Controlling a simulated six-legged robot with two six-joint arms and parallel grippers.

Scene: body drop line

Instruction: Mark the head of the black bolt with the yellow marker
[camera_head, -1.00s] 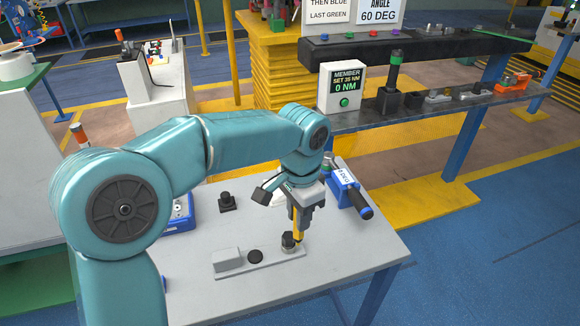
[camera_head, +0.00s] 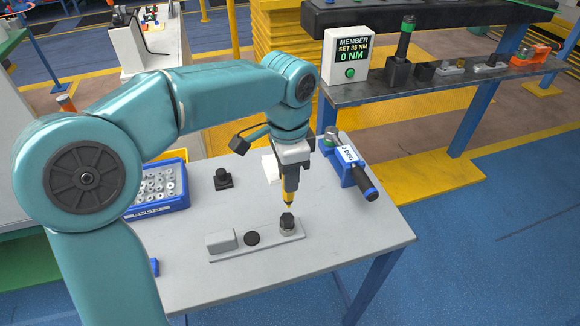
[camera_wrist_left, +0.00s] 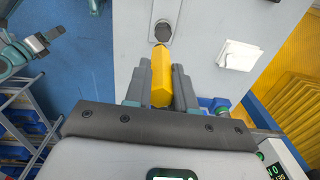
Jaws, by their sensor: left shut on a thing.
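The black bolt (camera_head: 287,219) stands upright at the right end of a flat grey plate (camera_head: 265,240) on the grey table. My left gripper (camera_head: 291,178) is shut on the yellow marker (camera_head: 289,199), which points down with its tip just over the bolt head. A small gap seems to show; contact is hard to judge. In the left wrist view the marker (camera_wrist_left: 161,80) sits between the fingers of my left gripper (camera_wrist_left: 160,85), its tip close to the bolt (camera_wrist_left: 163,32). A teal arm with a grey gripper (camera_wrist_left: 38,44), probably my right, shows at the left there.
The plate also carries a grey block (camera_head: 220,241) and a black disc (camera_head: 252,239). A blue tray of fasteners (camera_head: 160,188) and a small black stand (camera_head: 223,180) lie left. A blue-and-black tool (camera_head: 350,167) is at the right.

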